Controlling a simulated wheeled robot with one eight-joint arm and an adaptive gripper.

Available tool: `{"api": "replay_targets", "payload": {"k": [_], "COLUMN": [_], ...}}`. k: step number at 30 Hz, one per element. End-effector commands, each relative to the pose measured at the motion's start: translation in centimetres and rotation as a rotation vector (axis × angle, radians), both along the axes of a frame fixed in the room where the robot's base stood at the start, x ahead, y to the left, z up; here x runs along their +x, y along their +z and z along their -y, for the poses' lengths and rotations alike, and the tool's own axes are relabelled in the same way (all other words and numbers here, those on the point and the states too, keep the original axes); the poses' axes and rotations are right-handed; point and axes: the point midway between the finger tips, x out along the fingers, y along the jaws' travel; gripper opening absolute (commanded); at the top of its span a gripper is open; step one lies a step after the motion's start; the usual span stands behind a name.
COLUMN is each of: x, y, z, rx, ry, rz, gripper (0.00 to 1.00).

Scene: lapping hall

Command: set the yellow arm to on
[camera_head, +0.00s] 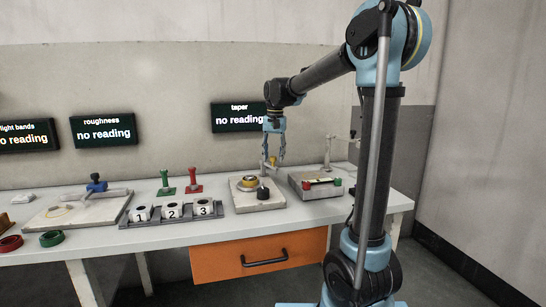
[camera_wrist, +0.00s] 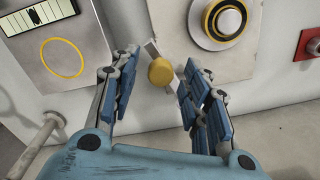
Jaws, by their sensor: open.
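The yellow arm shows in the wrist view as a round yellow knob (camera_wrist: 160,72) on a thin grey bar that slants over a pale plate. My gripper (camera_head: 274,157) points down over the back of the bench. In the wrist view my gripper (camera_wrist: 157,64) is open, with the knob between its two fingers and no clear contact on either side. The on marking cannot be made out.
Numbered cups (camera_head: 172,211) and green and red stamps (camera_head: 193,182) are left. Wall screens (camera_head: 239,117) read "no reading".

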Motion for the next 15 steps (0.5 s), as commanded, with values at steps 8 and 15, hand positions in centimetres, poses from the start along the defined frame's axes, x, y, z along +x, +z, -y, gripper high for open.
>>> {"api": "replay_targets", "payload": {"k": [8,15], "x": [0.0,0.01], "y": [-0.14,-0.12], "z": [-0.01,0.01], "rx": [0.0,0.0], "ry": [0.0,0.0], "rz": [0.0,0.0], "gripper": [0.43,0.0]}}
